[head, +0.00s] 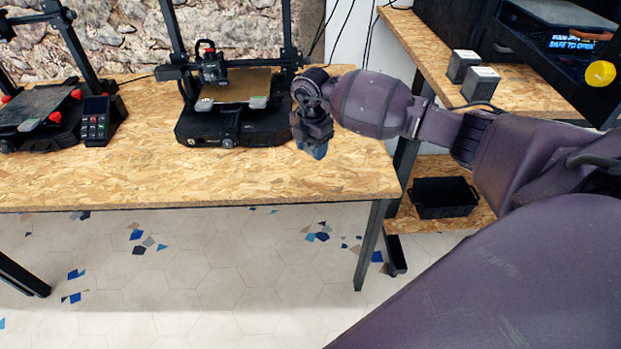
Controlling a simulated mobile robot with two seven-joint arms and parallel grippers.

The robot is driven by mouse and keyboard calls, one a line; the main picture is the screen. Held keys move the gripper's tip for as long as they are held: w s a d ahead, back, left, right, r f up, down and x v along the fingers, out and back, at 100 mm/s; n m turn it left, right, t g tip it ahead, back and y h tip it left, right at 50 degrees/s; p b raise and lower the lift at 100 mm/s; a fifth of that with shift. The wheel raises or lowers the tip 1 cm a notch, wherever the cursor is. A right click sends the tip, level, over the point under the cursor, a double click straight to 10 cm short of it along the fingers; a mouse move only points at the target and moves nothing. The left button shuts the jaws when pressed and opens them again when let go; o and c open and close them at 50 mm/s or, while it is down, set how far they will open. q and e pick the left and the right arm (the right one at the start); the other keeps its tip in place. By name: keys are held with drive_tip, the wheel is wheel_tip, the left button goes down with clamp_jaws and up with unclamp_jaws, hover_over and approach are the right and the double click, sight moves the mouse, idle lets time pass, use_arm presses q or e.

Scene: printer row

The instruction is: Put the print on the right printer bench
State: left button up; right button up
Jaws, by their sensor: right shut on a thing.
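My right gripper (314,138) points down over the right end of a chipboard bench (230,178), just right of a black printer. It is shut on a small blue thing, apparently the print (316,151), which shows only below the fingers. The print is low, at or just above the bench top; I cannot tell whether it touches. My left gripper is not in view.
The black printer (230,128) with a brown bed stands beside my right gripper. Another printer (40,115) stands at the left. The bench front is clear. A second chipboard bench (425,45) at right carries two grey blocks. A black bin (443,197) sits below.

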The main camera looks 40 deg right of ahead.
hover_over(311, 185)
wheel_tip(311, 185, down, 5)
drive_tip(key=shift+d+r+b, duration=0.1)
drive_tip(key=shift+b, duration=0.2)
drive_tip(key=shift+f, duration=0.6)
wheel_tip(311, 185, down, 5)
drive_tip(key=shift+b, duration=0.65)
drive_tip(key=shift+f, duration=0.15)
drive_tip(key=o, duration=0.9)
